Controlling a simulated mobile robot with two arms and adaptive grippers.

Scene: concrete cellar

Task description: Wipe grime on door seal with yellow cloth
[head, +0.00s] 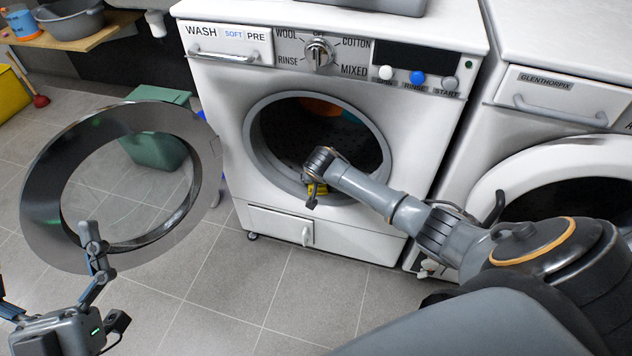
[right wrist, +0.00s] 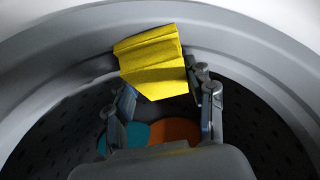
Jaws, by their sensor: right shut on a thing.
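The yellow cloth (right wrist: 152,60) is folded and held between the fingers of my right gripper (right wrist: 163,92). It lies against the grey door seal (right wrist: 62,62) at the rim of the washer opening. In the head view my right gripper (head: 314,190) is at the lower edge of the seal (head: 262,165), with a little yellow showing. A faint darker patch (right wrist: 97,64) lies beside the cloth; I cannot tell grime from shadow. The round washer door (head: 45,190) stands open at the left. My left gripper (head: 48,268) appears open below it, one finger overlapping its lower rim.
Teal (right wrist: 134,134) and orange (right wrist: 176,130) items lie inside the dark drum. A second washer (head: 560,110) stands close on the right. A green bin (head: 155,150) is behind the door, and a bench with a grey basin (head: 72,22) is at the back left. Tiled floor in front is clear.

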